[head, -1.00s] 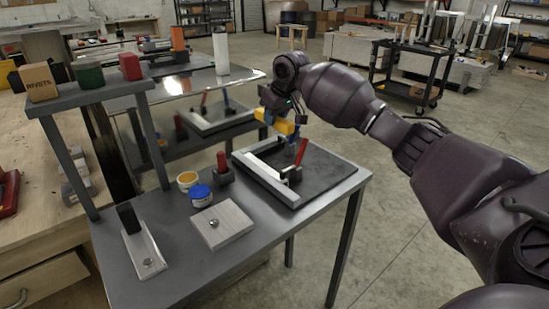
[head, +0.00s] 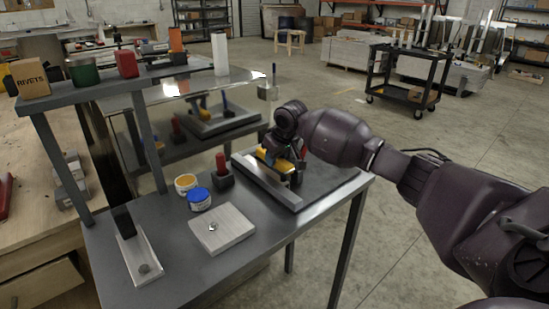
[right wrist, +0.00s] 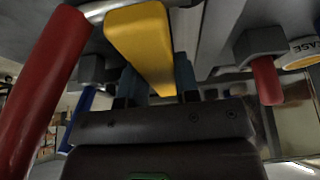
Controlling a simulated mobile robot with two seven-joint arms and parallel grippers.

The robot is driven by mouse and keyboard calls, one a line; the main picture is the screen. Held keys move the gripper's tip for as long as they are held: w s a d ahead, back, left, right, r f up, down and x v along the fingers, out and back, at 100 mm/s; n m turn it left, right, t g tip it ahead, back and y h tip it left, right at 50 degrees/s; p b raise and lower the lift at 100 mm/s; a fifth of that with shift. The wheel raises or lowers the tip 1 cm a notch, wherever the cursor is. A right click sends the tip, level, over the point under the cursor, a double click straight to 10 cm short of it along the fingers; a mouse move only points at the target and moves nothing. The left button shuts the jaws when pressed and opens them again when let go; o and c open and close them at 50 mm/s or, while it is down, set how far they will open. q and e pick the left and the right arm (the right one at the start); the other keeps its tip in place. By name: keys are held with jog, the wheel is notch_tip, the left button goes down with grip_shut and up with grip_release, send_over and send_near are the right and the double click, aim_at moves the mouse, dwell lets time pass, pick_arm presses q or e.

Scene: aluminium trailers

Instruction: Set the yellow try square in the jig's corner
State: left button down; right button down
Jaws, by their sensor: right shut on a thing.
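The yellow try square (head: 284,167) is in the jaws of my right gripper (head: 282,160), low over the jig, a dark plate (head: 325,178) with a bright metal fence (head: 266,182) along its left side. In the right wrist view the yellow stock (right wrist: 143,45) shows between the gripper's blue fingers (right wrist: 158,82). The arm and gripper cover much of the square and the jig's corner. I cannot tell whether the square touches the plate or fence. A red handle (right wrist: 45,85) stands close beside the gripper. My left gripper is not in view.
Left of the fence stand a red-handled tool in a dark block (head: 223,178), a yellow-lidded tin (head: 186,184) and a blue-lidded tin (head: 199,199). A shelf (head: 92,83) rises at the left. A shiny panel behind mirrors the jig.

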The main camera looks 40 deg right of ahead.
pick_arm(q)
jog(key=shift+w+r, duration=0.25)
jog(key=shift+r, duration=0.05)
pick_arm(e)
jog(key=shift+r, duration=0.1)
jog(key=shift+f, duration=0.2)
